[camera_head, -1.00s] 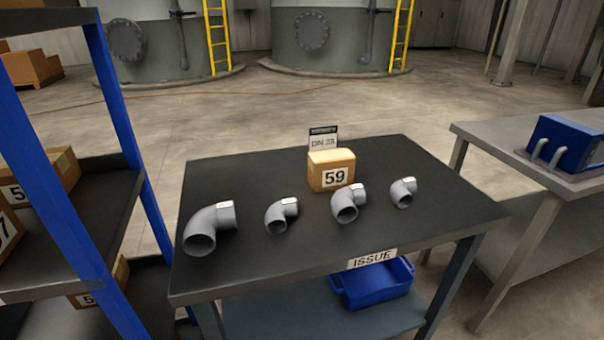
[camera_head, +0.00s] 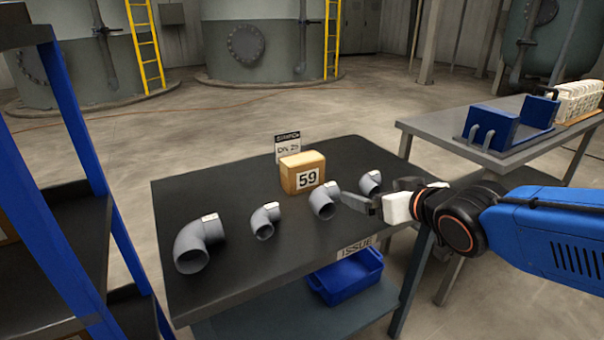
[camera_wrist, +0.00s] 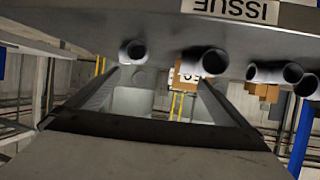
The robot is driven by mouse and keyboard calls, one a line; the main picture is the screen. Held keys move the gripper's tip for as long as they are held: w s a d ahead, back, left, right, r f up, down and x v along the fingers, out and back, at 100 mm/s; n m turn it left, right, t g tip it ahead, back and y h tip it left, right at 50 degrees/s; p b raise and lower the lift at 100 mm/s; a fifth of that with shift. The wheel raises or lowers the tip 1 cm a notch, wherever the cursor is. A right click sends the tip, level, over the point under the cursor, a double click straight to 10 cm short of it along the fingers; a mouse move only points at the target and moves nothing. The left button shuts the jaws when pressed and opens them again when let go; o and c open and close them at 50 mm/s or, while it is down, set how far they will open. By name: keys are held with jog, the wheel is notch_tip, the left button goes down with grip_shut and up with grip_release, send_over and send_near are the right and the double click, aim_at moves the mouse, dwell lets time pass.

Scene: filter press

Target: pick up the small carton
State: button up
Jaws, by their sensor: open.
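The small carton (camera_head: 301,174) is a tan box with a white label reading 59. It stands on the dark table top behind the row of grey pipe elbows. In the wrist view the carton (camera_wrist: 186,78) appears upside down, partly covered by the right finger. My gripper (camera_head: 368,191) is open and empty, over the right side of the table by the two right-hand elbows. It is apart from the carton, to its right and nearer the front. In the wrist view both gripper fingers (camera_wrist: 158,82) are spread wide.
Grey elbows (camera_head: 201,244), (camera_head: 265,221), (camera_head: 323,202), (camera_head: 370,182) line the table (camera_head: 260,290) in front of the carton. A DN 25 sign (camera_head: 288,148) stands behind it. A blue shelf rack (camera_head: 75,170) is at left; a grey bench (camera_head: 440,125) is at right.

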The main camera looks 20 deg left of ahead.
aim_at(307, 173)
jog(key=a+y, duration=0.1)
jog(key=a, duration=0.2)
jog(key=s+a+r+n+y, duration=0.1)
jog(key=a, duration=0.1)
jog(key=s+a, duration=0.1)
jog(key=a, duration=0.2)
jog(key=shift+a+r+n+g+y, duration=0.15)
jog(key=shift+a+n+g+y, duration=0.15)
jog(key=shift+a+g+y, duration=0.1)
jog(key=x, duration=1.1)
jog(key=shift+w, duration=0.1)
jog(key=shift+x, duration=3.05)
jog(key=shift+w+d+r, duration=0.1)
jog(key=shift+w+r, duration=0.1)
jog(key=shift+r, duration=0.05)
jog(key=c, duration=1.4)
